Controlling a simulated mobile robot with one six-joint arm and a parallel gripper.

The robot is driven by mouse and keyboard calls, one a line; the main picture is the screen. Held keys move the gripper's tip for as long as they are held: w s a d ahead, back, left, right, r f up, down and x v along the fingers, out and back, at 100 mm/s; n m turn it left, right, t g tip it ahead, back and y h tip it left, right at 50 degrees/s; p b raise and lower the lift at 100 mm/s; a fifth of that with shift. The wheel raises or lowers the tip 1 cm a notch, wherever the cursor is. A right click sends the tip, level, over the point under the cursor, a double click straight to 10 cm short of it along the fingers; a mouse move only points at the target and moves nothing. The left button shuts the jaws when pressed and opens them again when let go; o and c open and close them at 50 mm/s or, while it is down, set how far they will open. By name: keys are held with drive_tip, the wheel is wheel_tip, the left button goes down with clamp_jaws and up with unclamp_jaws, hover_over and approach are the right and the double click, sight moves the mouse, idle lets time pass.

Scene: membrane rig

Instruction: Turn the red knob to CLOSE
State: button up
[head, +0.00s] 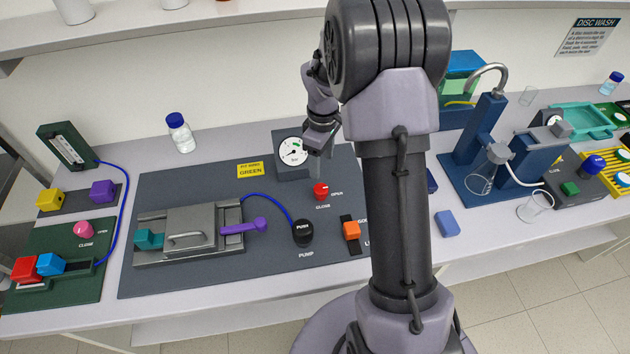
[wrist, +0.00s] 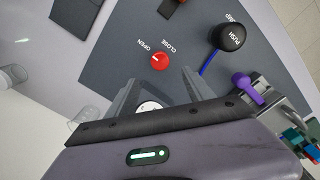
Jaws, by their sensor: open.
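The red knob (head: 320,190) sits on the dark grey board, with OPEN printed to its right and CLOSE below it. In the wrist view the knob (wrist: 160,61) is round, and a small pale mark on it appears to lie toward OPEN. My gripper (head: 319,148) is above the board near the gauge. In the wrist view its fingers (wrist: 159,79) are apart with nothing between them, and the knob shows just beyond the fingertips. The knob looks untouched.
A dial gauge (head: 293,151) stands behind the knob. A black PUSH pump button (head: 303,232) with a blue tube is in front. An orange slider (head: 351,230) is at front right. A metal cell (head: 190,228) with a purple lever (head: 245,226) lies left.

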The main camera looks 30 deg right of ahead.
sight(321, 188)
wheel_tip(321, 188, down, 11)
drive_tip(key=shift+f+b, duration=0.2)
drive_tip(key=shift+b, duration=0.8)
clamp_jaws()
